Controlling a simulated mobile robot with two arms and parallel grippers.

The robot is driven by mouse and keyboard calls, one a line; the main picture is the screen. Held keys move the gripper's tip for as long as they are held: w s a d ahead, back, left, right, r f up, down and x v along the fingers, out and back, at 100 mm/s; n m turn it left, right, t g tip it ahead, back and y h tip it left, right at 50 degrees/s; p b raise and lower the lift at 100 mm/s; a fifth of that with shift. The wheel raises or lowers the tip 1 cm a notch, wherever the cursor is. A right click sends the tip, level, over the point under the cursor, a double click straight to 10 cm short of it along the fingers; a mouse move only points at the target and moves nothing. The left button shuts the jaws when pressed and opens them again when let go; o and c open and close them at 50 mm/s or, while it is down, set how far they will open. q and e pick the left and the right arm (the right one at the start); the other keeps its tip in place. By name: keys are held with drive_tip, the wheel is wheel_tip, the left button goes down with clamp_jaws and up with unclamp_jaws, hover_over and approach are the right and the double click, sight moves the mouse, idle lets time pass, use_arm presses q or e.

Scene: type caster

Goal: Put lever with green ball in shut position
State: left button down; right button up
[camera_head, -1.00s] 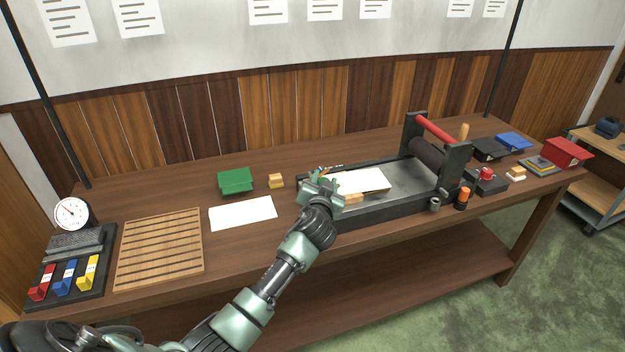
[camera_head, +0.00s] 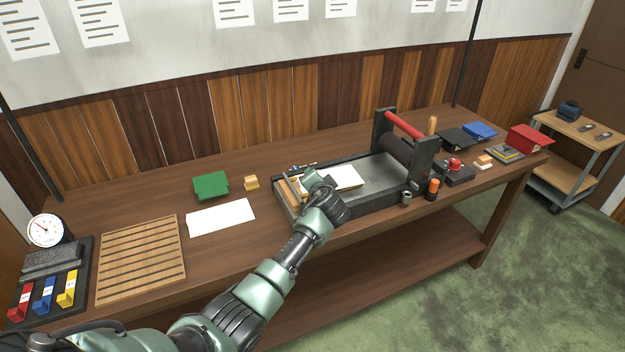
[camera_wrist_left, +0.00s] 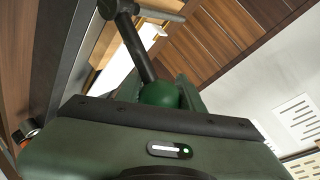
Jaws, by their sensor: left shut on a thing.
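The green ball (camera_wrist_left: 160,95) of the lever shows in the wrist view, between the fingers of my left gripper (camera_wrist_left: 172,88). A dark lever rod (camera_wrist_left: 138,45) runs from the ball up to a dark joint at the top of that view. In the head view my left gripper (camera_head: 312,180) is over the left part of the press bed (camera_head: 375,200) and hides the lever and ball there. It is shut on the green ball. My right gripper is not in view.
A roller with a red bar (camera_head: 403,124) stands at the bed's right end. White paper (camera_head: 345,177) lies on the bed. A white sheet (camera_head: 220,217), green box (camera_head: 211,186), slatted wooden rack (camera_head: 141,258) and a gauge (camera_head: 45,230) are to the left.

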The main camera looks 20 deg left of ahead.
use_arm(q)
drive_tip(key=shift+r, duration=0.1)
drive_tip(key=c, duration=1.2)
unclamp_jaws()
drive_tip(key=shift+o, duration=1.4)
drive_tip(key=shift+w+d, duration=0.1)
drive_tip(key=shift+s+d, duration=0.15)
drive_tip(key=shift+s, duration=0.2)
drive_tip(key=b+v, duration=0.1)
drive_tip(key=v, duration=0.6)
